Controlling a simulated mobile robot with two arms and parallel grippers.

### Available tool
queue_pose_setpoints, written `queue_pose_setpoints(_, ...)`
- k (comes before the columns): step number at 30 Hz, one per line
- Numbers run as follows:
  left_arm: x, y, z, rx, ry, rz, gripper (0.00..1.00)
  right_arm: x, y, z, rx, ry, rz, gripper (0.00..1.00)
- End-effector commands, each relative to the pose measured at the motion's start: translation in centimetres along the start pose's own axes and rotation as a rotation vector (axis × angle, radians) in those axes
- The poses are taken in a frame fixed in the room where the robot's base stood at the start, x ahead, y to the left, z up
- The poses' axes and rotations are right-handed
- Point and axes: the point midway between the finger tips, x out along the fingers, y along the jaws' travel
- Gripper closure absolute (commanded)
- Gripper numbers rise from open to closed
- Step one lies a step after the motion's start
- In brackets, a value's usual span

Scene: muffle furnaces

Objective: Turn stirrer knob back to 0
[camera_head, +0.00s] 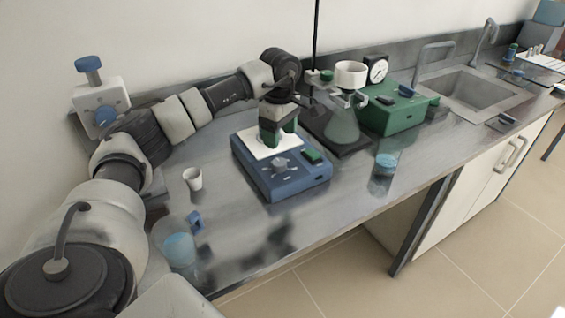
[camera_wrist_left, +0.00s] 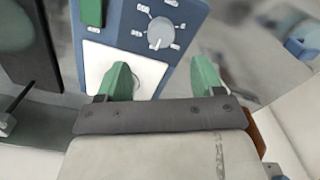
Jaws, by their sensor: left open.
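The stirrer (camera_head: 285,178) is a blue box with a white top plate, standing on the bench in the middle of the head view. Its grey round knob (camera_head: 280,164) is on the sloping front, beside a green switch (camera_head: 312,156). In the left wrist view the knob (camera_wrist_left: 161,33) shows a pale pointer and small labels around it; I cannot read them. My left gripper (camera_head: 277,138) has green fingers and hangs over the white plate. In the left wrist view its fingers (camera_wrist_left: 163,72) are apart with nothing between them, short of the knob. My right gripper is not seen.
A flask on a stand (camera_head: 342,126) and a green device (camera_head: 396,108) with a gauge stand right of the stirrer. A white cup (camera_head: 193,179), a beaker of blue liquid (camera_head: 179,249) and another beaker (camera_head: 384,171) stand nearby. Bench in front of the stirrer is clear.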

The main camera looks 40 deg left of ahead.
Motion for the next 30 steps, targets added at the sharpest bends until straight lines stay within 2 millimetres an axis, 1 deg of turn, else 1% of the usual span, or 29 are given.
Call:
queue_pose_setpoints(3, 2.2, -0.1, 0.0, 0.0, 0.002, -0.006, 0.33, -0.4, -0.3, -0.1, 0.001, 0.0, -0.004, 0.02)
queue_pose_setpoints(9, 6.0, -0.1, 0.0, 0.001, 0.001, -0.005, 0.33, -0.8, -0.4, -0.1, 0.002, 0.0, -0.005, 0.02)
queue_pose_setpoints(12, 7.4, -0.1, 0.0, 0.002, 0.001, -0.003, 0.33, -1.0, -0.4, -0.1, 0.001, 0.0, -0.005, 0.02)
queue_pose_setpoints(15, 8.4, -0.1, 0.0, 0.001, 0.001, -0.002, 0.33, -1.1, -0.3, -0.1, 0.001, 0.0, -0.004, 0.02)
queue_pose_setpoints(19, 8.9, -0.1, 0.0, 0.001, 0.001, 0.0, 0.33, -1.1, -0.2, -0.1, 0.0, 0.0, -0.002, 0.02)
queue_pose_setpoints(26, 9.0, 0.0, 0.0, 0.001, 0.001, 0.0, 0.33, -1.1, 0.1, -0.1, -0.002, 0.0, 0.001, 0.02)
queue_pose_setpoints(29, 9.0, 0.0, 0.0, 0.001, 0.001, 0.0, 0.45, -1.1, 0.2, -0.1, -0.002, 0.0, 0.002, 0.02)
queue_pose_setpoints(30, 9.0, 0.0, 0.0, 0.001, 0.001, 0.0, 0.51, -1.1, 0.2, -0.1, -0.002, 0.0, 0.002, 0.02)
